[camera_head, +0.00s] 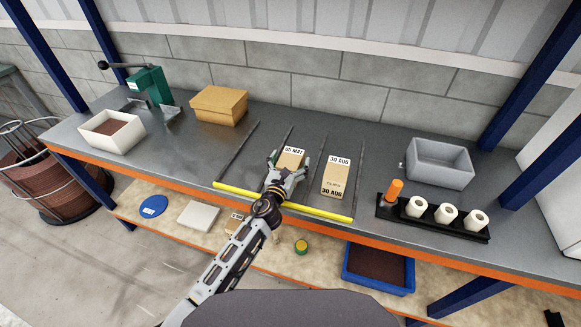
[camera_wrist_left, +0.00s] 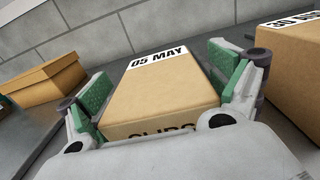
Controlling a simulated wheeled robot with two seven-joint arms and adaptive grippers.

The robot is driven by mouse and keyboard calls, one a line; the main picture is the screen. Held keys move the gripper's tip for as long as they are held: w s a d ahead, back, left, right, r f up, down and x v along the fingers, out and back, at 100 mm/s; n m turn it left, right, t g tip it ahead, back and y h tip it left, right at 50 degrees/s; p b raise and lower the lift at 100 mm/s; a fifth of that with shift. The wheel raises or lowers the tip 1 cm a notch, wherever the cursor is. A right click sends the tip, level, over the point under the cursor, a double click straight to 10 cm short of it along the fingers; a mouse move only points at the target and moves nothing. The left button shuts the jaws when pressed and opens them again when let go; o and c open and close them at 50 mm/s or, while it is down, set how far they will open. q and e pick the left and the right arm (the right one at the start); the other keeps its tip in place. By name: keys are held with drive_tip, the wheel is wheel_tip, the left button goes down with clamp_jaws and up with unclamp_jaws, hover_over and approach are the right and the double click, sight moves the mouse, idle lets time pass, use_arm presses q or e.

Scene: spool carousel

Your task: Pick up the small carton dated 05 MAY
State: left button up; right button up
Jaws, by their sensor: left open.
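The small carton dated 05 MAY (camera_head: 291,160) stands on the grey bench, in a lane between dark rails. It also shows in the left wrist view (camera_wrist_left: 165,90), with its label on the far top edge and part of the word CLIPS on its near face. My left gripper (camera_head: 286,171) is open, with its green-padded fingers on either side of the carton. It shows in the left wrist view too (camera_wrist_left: 158,85). I cannot tell whether the pads touch the carton. My right gripper is not in view.
A second carton marked 30 AUG (camera_head: 337,177) stands close to the right. A yellow bar (camera_head: 320,212) runs along the front of the lanes. A brown box (camera_head: 219,105) stands to the left, a grey bin (camera_head: 439,177) and a black rack (camera_head: 470,231) with white rolls to the right.

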use_arm(q)
drive_tip(key=c, duration=1.2)
drive_tip(key=shift+r, duration=0.1)
drive_tip(key=shift+c, duration=0.2)
drive_tip(key=shift+r+p, duration=0.55)
drive_tip(key=shift+r, duration=0.45)
wheel_tip(320, 180, up, 6)
drive_tip(key=shift+r+p, duration=0.15)
drive_tip(key=shift+p, duration=1.05)
drive_tip(key=shift+c, duration=0.2)
drive_tip(key=shift+r, duration=0.85)
